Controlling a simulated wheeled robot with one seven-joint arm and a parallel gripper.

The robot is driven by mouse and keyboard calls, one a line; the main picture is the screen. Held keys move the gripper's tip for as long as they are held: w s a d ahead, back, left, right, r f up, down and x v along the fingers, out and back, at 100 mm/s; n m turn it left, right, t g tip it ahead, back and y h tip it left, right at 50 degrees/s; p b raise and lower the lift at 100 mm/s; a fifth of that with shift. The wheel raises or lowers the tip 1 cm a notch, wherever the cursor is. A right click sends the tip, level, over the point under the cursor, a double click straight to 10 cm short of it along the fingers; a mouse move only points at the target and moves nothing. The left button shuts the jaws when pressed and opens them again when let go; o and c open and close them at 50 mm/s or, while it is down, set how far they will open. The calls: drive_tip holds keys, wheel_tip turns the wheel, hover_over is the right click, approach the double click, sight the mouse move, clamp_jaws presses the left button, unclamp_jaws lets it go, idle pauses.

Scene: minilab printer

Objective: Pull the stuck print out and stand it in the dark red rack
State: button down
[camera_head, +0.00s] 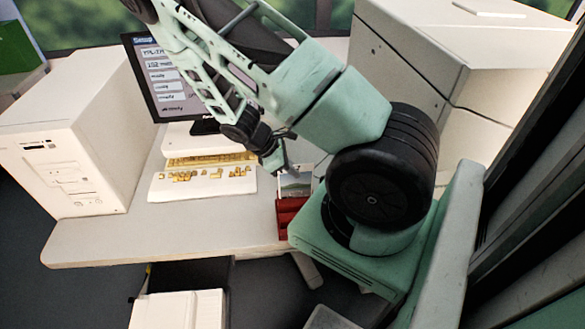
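The dark red rack (289,216) stands at the table's front right edge, partly hidden behind my arm's base. A small picture print (297,183) with a pale border is upright at the rack's top. I cannot tell whether its lower edge sits in a slot or hangs just above. My gripper (277,161) points down at the print's upper left. It is too small and dark to tell whether its fingers touch the print or are open or shut. A large pale machine (480,50), perhaps the printer, stands at the right rear, partly hidden by my arm.
A monitor (168,80) stands at the back of the pale table (150,240). A white tray-like base with yellow pieces (205,184) lies left of the rack. A white cabinet (75,150) stands at the left. The table's front left is clear. A white box (180,308) is below.

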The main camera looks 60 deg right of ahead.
drive_tip(key=shift+f, duration=0.2)
drive_tip(key=c, duration=0.9)
unclamp_jaws()
drive_tip(key=shift+c, duration=0.2)
drive_tip(key=shift+r, duration=0.15)
drive_tip(key=shift+r+p, duration=3.1)
drive_tip(key=shift+r, duration=0.3)
